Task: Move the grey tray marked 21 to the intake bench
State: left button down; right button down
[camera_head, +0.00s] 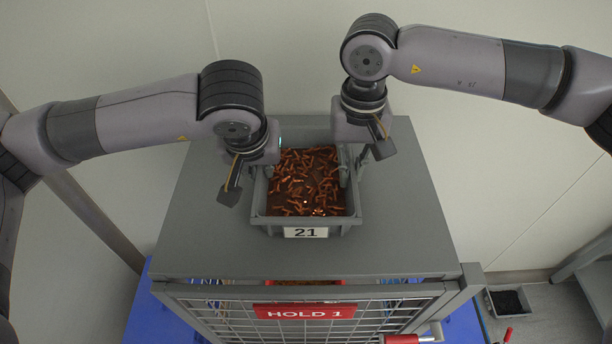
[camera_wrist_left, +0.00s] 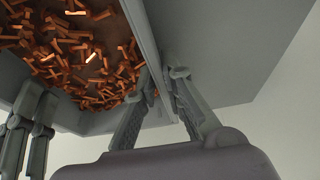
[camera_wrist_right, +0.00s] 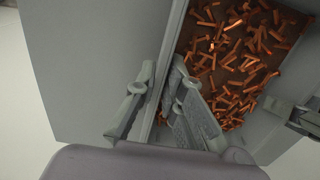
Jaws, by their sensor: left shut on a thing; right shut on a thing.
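The grey tray (camera_head: 259,221) marked 21 is on the flat top of a grey cabinet, filled with small copper-coloured pieces (camera_head: 304,180). Its label faces the front. My left gripper (camera_head: 267,170) is shut on the tray's left wall, and my right gripper (camera_head: 346,172) is shut on its right wall. In the left wrist view the fingers (camera_wrist_left: 162,82) straddle the tray wall; the right wrist view shows the same for the right fingers (camera_wrist_right: 162,76). The tray looks level; I cannot tell whether it touches the top. I cannot identify the intake bench.
The cabinet top (camera_head: 215,235) is bare around the tray. Below its front edge is a mesh door with a red HOLD 1 sign (camera_head: 304,311) and a red handle (camera_head: 403,339). A wall stands behind. A dark-filled tray (camera_head: 509,302) lies low at the right.

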pick_arm(q)
jog(key=shift+r, duration=0.15)
pick_arm(e)
jog(key=shift+r, duration=0.15)
dwell(0.5)
